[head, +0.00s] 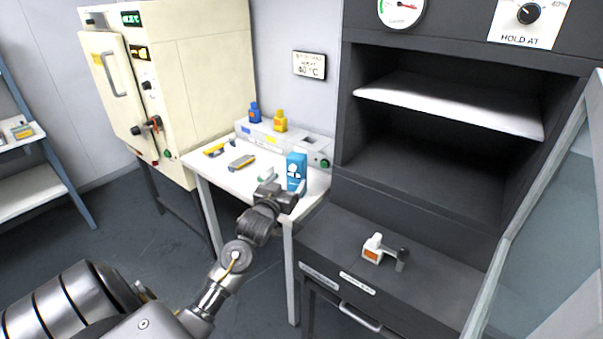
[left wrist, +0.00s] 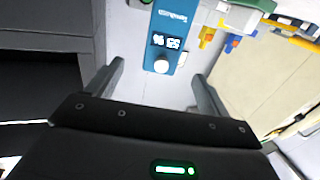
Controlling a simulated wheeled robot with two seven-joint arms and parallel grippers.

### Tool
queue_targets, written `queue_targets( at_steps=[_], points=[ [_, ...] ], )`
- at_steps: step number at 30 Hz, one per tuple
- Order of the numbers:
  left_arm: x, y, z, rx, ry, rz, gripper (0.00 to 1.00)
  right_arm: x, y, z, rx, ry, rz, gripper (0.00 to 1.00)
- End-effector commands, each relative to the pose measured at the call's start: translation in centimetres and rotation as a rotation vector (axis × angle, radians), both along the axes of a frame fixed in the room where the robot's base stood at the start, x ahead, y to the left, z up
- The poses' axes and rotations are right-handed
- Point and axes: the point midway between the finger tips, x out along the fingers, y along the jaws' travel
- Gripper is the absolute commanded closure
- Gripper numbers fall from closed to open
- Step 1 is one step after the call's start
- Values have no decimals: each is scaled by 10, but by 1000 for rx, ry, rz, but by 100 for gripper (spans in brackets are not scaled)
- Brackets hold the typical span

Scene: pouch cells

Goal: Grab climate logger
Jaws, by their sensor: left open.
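The climate logger, a blue upright box with a small white display, stands on the white table near its right front side in the head view (head: 296,165). In the left wrist view the blue logger (left wrist: 171,32) shows its display and a round white button, ahead of the gap between my fingers. My left gripper (head: 282,188) is open and empty just in front of the logger. Its fingers (left wrist: 158,75) are spread in the left wrist view, and the logger does not appear clamped. The gripper hides the logger's lower part in the head view. My right gripper is not in view.
Grey and yellow items (head: 242,162) lie on the table left of the logger. Behind are a pale rack unit (head: 285,140), a blue bottle (head: 254,113) and a yellow bottle (head: 280,122). A cream oven stands left; a dark cabinet and glass door are right.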

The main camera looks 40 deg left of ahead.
Motion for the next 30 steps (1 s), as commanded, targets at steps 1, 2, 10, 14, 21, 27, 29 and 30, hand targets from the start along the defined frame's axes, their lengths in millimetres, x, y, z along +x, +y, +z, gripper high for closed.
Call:
queue_targets(
  at_steps=[1,2,10,14,21,27,29,30],
  points=[
    [3,1,0,0,0,0,20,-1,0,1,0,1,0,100],
    [6,2,1,0,0,1,20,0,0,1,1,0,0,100],
    [44,15,1,-1,-1,2,20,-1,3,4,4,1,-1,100],
    [51,18,0,0,1,1,20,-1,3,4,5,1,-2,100],
    [62,23,4,1,1,1,20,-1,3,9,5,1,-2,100],
    [90,34,6,0,1,2,20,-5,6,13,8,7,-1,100],
    [95,36,5,0,1,2,20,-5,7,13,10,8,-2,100],
    [98,37,5,0,1,2,20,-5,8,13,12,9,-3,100]
  ],
)
